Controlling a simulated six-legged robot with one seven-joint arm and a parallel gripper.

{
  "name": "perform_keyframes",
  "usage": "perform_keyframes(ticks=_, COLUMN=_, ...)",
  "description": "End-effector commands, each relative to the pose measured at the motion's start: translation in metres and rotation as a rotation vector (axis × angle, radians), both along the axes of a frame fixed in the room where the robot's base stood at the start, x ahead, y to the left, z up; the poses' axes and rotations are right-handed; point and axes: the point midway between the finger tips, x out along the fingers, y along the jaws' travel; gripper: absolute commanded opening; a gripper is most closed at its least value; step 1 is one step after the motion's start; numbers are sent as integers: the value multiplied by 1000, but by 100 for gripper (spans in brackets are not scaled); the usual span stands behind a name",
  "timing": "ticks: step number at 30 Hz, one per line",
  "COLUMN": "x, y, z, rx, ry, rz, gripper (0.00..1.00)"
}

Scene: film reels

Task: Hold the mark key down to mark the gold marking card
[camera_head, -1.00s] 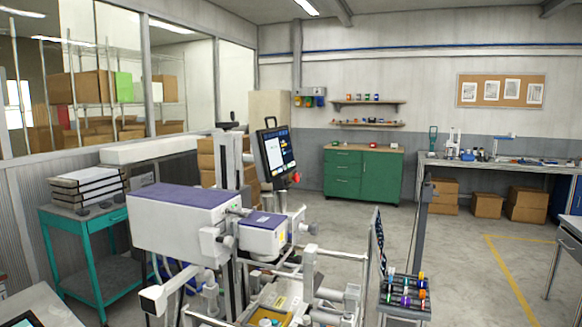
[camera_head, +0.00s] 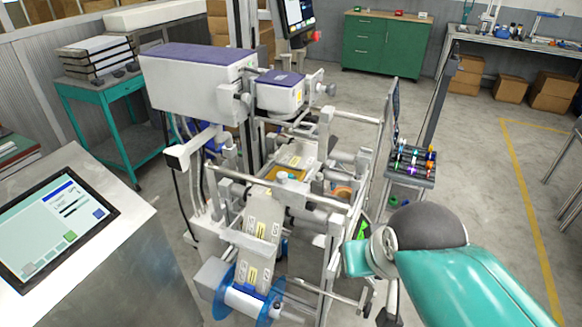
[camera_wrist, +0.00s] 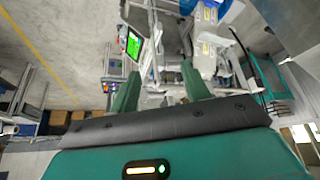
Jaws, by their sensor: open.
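My gripper (camera_wrist: 160,84) shows in the wrist view as two teal fingers standing apart, with nothing between them. In the head view my teal arm enters from the lower right, and its end is beside the front right of the printing machine (camera_head: 195,85). A gold-coloured flat patch (camera_head: 284,173) lies in the machine's middle bed; I cannot tell whether it is the marking card. A bright green display (camera_wrist: 133,44) shows beyond the left finger in the wrist view. I cannot single out the mark key; the touchscreen (camera_head: 55,232) at left has small coloured buttons, too small to read.
A blue-flanged reel (camera_head: 245,300) sits at the machine's lower front. A rack of coloured small parts (camera_head: 411,166) stands right of the machine. A teal cart (camera_head: 108,95) is behind at left. The floor at right is open, with a yellow line (camera_head: 530,235).

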Motion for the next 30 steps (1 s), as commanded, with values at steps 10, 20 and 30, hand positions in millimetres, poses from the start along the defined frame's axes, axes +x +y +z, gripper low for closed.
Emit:
perform_keyframes(ticks=10, x=0, y=0, z=0, rx=0, ry=0, rz=0, gripper=6)
perform_keyframes(ticks=20, x=0, y=0, z=0, rx=0, ry=0, rz=0, gripper=0)
perform_keyframes(ticks=30, x=0, y=0, z=0, rx=0, ry=0, rz=0, gripper=0)
